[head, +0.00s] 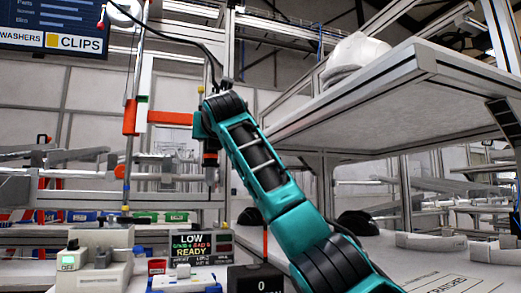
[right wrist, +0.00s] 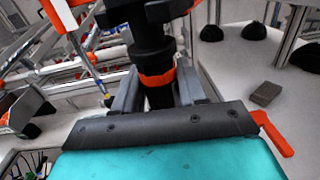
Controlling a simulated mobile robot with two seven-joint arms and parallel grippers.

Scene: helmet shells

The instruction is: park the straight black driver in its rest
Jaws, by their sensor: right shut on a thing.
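The straight black driver (head: 210,158) hangs upright in the head view, its grey tip pointing down and a black cable above it. My right gripper (right wrist: 157,92) is shut around its black body in the right wrist view, where the driver (right wrist: 150,42) shows an orange band between the fingers. In the head view my teal wrist hides most of the grip. An orange bracket (head: 170,118) on an upright post, possibly the rest, is left of the driver and looks apart from it. An orange part (right wrist: 58,14) shows upper left in the wrist view. My left gripper is not in view.
A grey shelf (head: 420,95) bearing a white helmet shell (head: 355,52) stands at right. Black domed shells (head: 356,223) sit on the bench below. A status display (head: 188,247) and a pale machine (head: 95,262) stand at lower left. A grey block (right wrist: 265,93) lies on the bench.

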